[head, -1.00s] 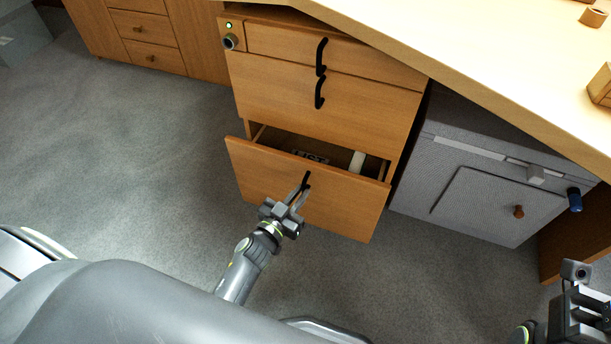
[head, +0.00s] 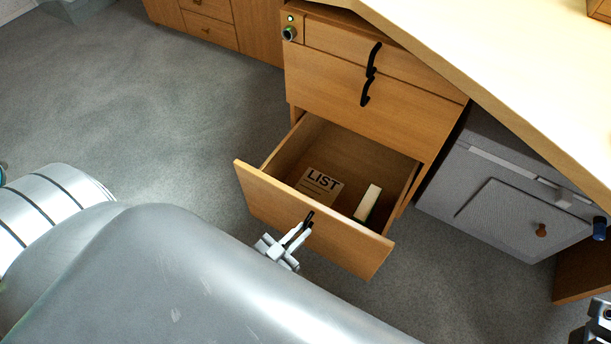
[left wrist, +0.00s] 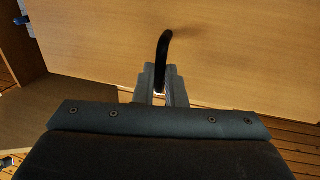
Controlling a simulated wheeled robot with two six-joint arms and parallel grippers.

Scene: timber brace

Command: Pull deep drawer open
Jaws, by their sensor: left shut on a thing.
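The deep drawer (head: 283,214) is the bottom one of the wooden cabinet and stands well open in the head view. Inside it lie a card marked LIST (head: 320,184) and a pale block (head: 367,203). My left gripper (head: 303,232) is shut on the black handle (head: 309,217) at the middle of the drawer front. In the left wrist view the black handle (left wrist: 163,50) stands between the two fingers (left wrist: 160,88), against the wooden front. Only a part of my right gripper (head: 599,318) shows at the lower right edge.
Two shut drawers (head: 350,90) with black handles are above. A grey cabinet (head: 510,205) with a small door stands to the right under the desk top (head: 460,60). Grey carpet (head: 130,110) is clear to the left.

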